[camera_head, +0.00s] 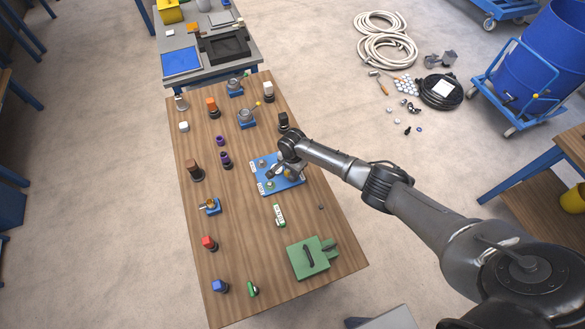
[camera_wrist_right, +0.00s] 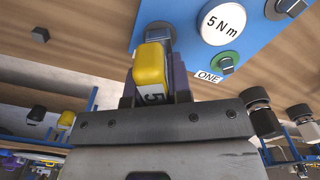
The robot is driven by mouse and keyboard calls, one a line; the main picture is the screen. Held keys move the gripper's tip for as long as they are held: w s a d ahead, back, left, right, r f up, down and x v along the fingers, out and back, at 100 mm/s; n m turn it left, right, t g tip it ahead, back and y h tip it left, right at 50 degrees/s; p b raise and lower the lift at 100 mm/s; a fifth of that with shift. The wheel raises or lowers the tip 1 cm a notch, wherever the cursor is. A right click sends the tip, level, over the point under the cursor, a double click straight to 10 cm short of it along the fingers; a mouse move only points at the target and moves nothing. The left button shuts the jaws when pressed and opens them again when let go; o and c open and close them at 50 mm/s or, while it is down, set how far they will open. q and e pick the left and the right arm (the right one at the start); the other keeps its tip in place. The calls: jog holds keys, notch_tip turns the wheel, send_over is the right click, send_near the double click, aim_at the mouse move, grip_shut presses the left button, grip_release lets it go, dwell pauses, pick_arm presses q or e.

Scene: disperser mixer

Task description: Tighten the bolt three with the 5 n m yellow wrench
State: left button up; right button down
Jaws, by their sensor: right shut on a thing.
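The blue bolt plate (camera_head: 267,184) lies on the wooden table, partly hidden under my right arm. It also shows in the right wrist view (camera_wrist_right: 185,12), with a round "5 N m" disc (camera_wrist_right: 221,23), a green disc (camera_wrist_right: 225,61) and a "ONE" label (camera_wrist_right: 208,77). My right gripper (camera_head: 285,166) is over the plate. It is shut on the yellow wrench (camera_wrist_right: 150,64), whose side carries a "5". The wrench's far end reaches toward the plate; whether it touches a bolt cannot be told. Bolt three cannot be made out. My left gripper is not in view.
A green handled block (camera_head: 306,258) and a white-and-green labelled piece (camera_head: 279,215) lie nearer on the table. Brown (camera_head: 195,171), red (camera_head: 209,243) and blue (camera_head: 220,286) knobbed items stand along the left. A black-topped item (camera_head: 283,120) stands just beyond the plate.

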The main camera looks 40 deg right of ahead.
jog(key=shift+s+m+p, duration=0.1)
jog(key=shift+m+p, duration=1.1)
jog(key=shift+m, duration=0.3)
jog(key=shift+f+m+p, duration=0.1)
jog(key=shift+m+p, duration=0.4)
jog(key=shift+m, duration=0.8)
jog(key=shift+f, duration=0.1)
